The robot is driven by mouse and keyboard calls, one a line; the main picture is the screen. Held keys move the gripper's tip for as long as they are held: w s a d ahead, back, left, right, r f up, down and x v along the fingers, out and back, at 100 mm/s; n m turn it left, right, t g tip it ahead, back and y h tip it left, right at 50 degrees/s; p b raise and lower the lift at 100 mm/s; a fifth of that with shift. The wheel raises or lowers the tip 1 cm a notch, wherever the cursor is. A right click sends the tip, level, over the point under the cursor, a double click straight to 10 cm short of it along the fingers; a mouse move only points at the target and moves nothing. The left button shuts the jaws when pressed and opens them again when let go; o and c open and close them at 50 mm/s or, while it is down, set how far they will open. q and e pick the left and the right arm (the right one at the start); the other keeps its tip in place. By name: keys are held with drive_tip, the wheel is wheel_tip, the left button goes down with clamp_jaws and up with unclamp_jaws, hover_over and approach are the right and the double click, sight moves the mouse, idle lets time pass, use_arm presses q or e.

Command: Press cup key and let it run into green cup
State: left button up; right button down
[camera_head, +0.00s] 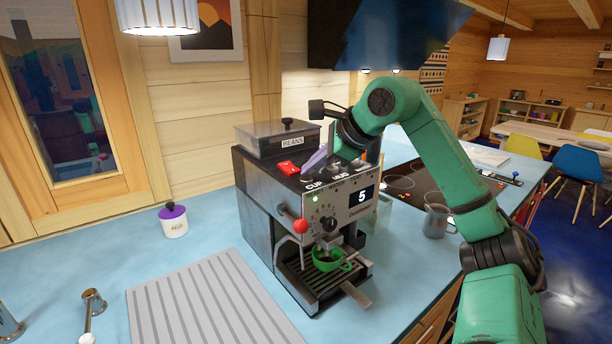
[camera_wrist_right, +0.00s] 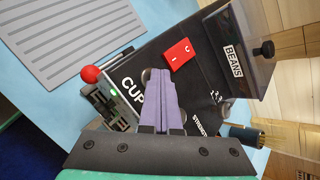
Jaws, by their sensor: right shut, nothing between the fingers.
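The coffee machine (camera_head: 258,215) stands on the blue counter, its display showing 5 and a small green light lit. The green cup (camera_head: 326,264) stands upright on the drip grate under the spout; its inside looks dark and I cannot tell its contents. My right gripper (camera_head: 314,161) is shut and empty, its lilac fingers over the machine's top by the CUP label. In the right wrist view its fingertips (camera_wrist_right: 157,75) cover part of the round metal cup key (camera_wrist_right: 146,76) beside "CUP" (camera_wrist_right: 132,90); I cannot tell if they touch it. My left gripper is out of view.
A bean hopper (camera_head: 275,138) and a red switch (camera_head: 289,168) sit on the machine's top. A red-knobbed lever (camera_head: 299,226) sticks out in front. A grey pitcher (camera_head: 436,221) stands right, a purple-lidded jar (camera_head: 174,222) and a ribbed mat (camera_head: 205,300) left.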

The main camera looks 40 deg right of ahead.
sight(311, 179)
drive_tip(key=shift+r+p, duration=0.75)
drive_tip(key=shift+r, duration=0.25)
wheel_tip(311, 179, up, 5)
drive_tip(key=p, duration=0.4)
drive_tip(key=shift+p, duration=0.4)
